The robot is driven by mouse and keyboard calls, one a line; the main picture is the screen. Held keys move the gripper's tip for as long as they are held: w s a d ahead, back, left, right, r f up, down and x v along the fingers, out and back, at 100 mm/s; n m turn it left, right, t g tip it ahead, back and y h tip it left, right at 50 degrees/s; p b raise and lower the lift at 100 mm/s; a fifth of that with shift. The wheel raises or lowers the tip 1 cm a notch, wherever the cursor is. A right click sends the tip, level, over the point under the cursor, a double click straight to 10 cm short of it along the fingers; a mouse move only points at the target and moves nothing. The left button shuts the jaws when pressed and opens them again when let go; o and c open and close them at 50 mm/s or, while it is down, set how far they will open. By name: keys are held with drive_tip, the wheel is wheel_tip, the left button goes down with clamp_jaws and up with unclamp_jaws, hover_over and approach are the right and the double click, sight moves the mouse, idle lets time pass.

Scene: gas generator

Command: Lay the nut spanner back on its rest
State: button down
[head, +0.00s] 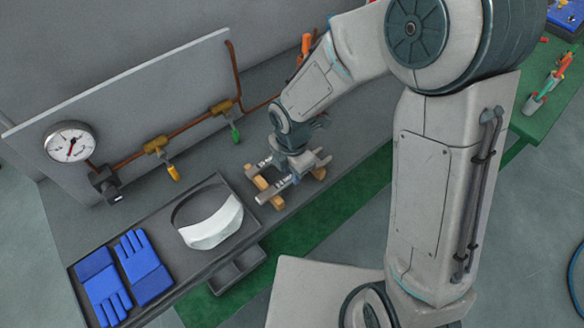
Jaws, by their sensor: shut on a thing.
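My gripper (290,178) points down at the grey bench, right of the black tray. It is shut on the nut spanner (264,198), a grey metal bar whose near left end shows. The rest's tan wooden blocks (269,193) show left of and below the gripper, and another tan block (319,173) shows at its right. The spanner is at or just above these blocks; I cannot tell whether it touches them. My gripper and wrist hide its middle.
A black tray (165,262) at left holds blue gloves (126,272) and a white visor (212,222). Behind stands a panel with a gauge (70,143), copper pipe, yellow valve handle (173,172) and green valve handle (235,132). A dark open bin (236,270) hangs at the bench front.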

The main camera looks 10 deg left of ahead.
drive_tip(key=shift+f, duration=0.15)
drive_tip(key=c, duration=1.1)
unclamp_jaws()
drive_tip(key=shift+c, duration=0.2)
wheel_tip(320, 180, up, 14)
drive_tip(key=shift+f, duration=0.1)
drive_tip(key=s+d+r+m+t, duration=0.1)
drive_tip(key=s+d+r+m, duration=0.1)
drive_tip(key=d+m, duration=0.5)
drive_tip(key=s+d+r+m+t, duration=0.1)
drive_tip(key=s+d+r+m, duration=0.1)
drive_tip(key=d+m, duration=0.6)
drive_tip(key=s+d+r+m+t, duration=0.1)
drive_tip(key=s+d+r+m, duration=0.1)
drive_tip(key=s+d+m, duration=0.2)
drive_tip(key=d+m, duration=0.3)
drive_tip(key=m, duration=0.5)
drive_tip(key=shift+d+m+t, duration=0.3)
drive_tip(key=shift+d+m, duration=0.05)
drive_tip(key=shift+m, duration=0.05)
